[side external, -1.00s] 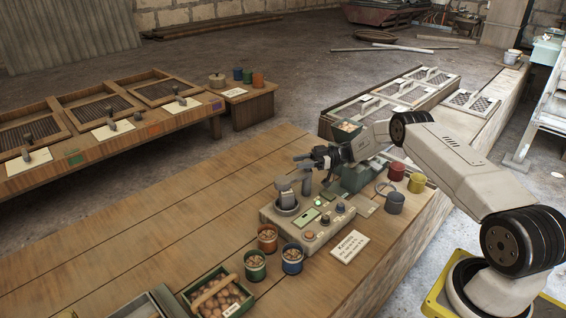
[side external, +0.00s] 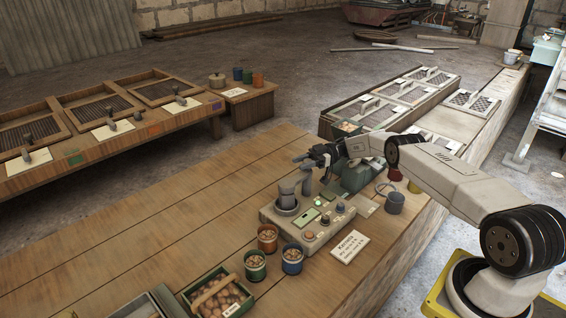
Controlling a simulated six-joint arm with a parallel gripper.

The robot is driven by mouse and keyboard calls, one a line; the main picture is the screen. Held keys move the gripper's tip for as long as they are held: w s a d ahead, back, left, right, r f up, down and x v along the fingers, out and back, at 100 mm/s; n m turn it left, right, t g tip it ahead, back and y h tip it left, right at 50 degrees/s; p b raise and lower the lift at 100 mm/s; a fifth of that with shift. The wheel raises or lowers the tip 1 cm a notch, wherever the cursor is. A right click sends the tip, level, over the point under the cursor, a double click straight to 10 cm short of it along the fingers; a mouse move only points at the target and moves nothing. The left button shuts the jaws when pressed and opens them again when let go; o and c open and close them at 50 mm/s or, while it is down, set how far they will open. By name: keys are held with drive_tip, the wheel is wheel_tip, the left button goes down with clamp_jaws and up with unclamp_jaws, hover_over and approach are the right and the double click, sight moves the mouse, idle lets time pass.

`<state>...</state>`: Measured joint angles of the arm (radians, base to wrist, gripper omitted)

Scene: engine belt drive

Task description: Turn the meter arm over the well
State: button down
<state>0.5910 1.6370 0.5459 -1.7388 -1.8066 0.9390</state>
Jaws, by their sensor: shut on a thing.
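The grey meter (side external: 312,232) stands on the wooden bench, with a green display, a lit green lamp and knobs on top. Its round well (side external: 287,209) is at the left end, with a grey cylinder (side external: 286,188) standing at it. A thin grey upright (side external: 307,184), seemingly part of the meter arm, rises just right of the cylinder. My dark gripper (side external: 306,158) is above and behind the meter, at the top of this upright. It is shut on what appears to be the meter arm. The jaws are small and dark, so the exact grip cannot be made out.
Cups of nuts (side external: 268,238) and a green crate (side external: 218,294) stand left of the meter. A label card (side external: 350,247) lies in front. The left bench planks are clear.

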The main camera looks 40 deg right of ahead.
idle(0.3)
drive_tip(key=shift+c, duration=1.4)
unclamp_jaws()
drive_tip(key=shift+d, duration=0.15)
drive_tip(key=shift+v, duration=1.35)
drive_tip(key=shift+r, duration=3.5)
drive_tip(key=shift+r, duration=0.1)
